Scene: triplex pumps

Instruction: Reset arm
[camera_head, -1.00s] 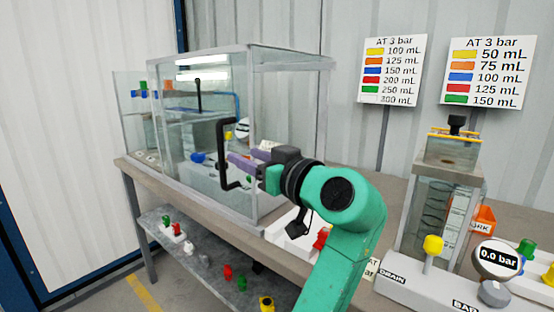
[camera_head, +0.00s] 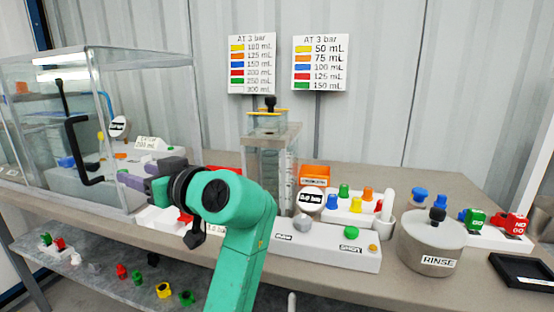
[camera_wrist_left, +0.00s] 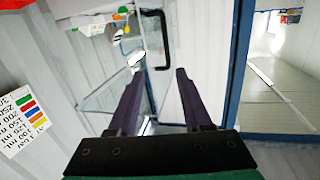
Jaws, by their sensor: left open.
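My left gripper (camera_head: 131,179) shows at the end of my green arm, in front of the glass box at the left of the head view. Its purple fingers are apart, and nothing sits between them. In the left wrist view the open fingers (camera_wrist_left: 153,95) point toward the glass box and its black handle (camera_wrist_left: 156,40). The same black handle (camera_head: 73,150) in the head view is just left of the fingertips; I cannot tell whether they touch it. My right gripper does not show.
The glass box (camera_head: 150,115) stands on the bench's left. A clear column (camera_head: 270,170), a white base (camera_head: 330,252), a RINSE pot (camera_head: 428,245) and a dark tray (camera_head: 525,272) stand to the right. The lower shelf (camera_head: 100,280) holds several coloured caps. Two signs (camera_head: 252,64) (camera_head: 320,63) stand behind.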

